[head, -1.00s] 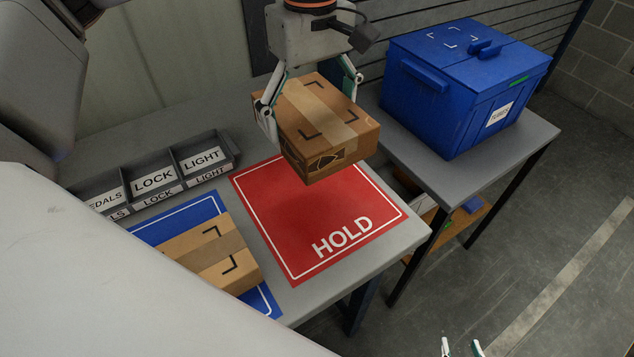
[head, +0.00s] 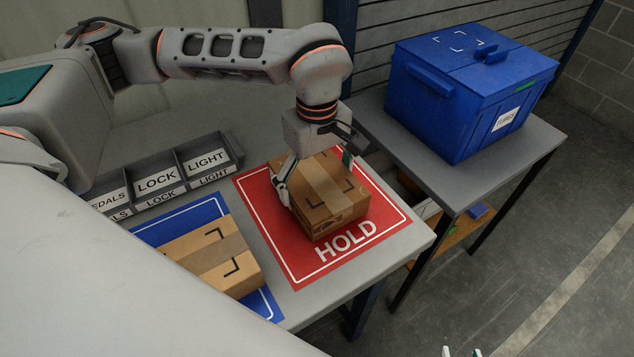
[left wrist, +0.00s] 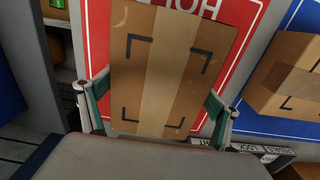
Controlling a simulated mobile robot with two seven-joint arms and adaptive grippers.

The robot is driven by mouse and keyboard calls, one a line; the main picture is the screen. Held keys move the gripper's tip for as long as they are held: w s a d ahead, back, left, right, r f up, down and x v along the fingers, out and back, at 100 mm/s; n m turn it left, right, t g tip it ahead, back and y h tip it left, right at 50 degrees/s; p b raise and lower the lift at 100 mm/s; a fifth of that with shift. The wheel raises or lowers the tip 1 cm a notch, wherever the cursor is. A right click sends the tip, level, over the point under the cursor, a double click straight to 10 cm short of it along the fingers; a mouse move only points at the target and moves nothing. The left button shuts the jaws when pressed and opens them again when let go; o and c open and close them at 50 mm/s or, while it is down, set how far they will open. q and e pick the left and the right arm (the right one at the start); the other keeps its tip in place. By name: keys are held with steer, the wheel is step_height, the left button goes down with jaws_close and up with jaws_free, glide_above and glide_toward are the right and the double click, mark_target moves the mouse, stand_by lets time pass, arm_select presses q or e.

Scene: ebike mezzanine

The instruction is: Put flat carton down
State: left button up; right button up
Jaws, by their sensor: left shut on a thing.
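The flat carton (head: 335,203) is a brown box with a tape strip and black corner marks. My left gripper (head: 317,178) is shut on it from above, with a finger on each of two opposite sides. The carton is over the red HOLD mat (head: 284,262), level and at or very close to its surface; I cannot tell if it touches. In the left wrist view the carton (left wrist: 160,75) sits between the fingers (left wrist: 155,105). Only the fingertips of my right gripper (head: 461,352) show at the bottom edge, apart and with nothing between them.
A similar carton (head: 207,262) lies on a blue mat (head: 197,212) left of the red mat. Labelled bins (head: 157,182) stand behind it. A blue lidded box (head: 450,95) is on the side table (head: 405,160) to the right. Floor is clear at right.

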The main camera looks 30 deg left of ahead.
mark_target(317, 177)
arm_select(q)
steer(key=shift+f, duration=0.35)
steer(key=shift+f, duration=0.15)
steer(key=o, duration=1.4)
step_height(317, 177, up, 12)
steer(key=shift+r, duration=0.1)
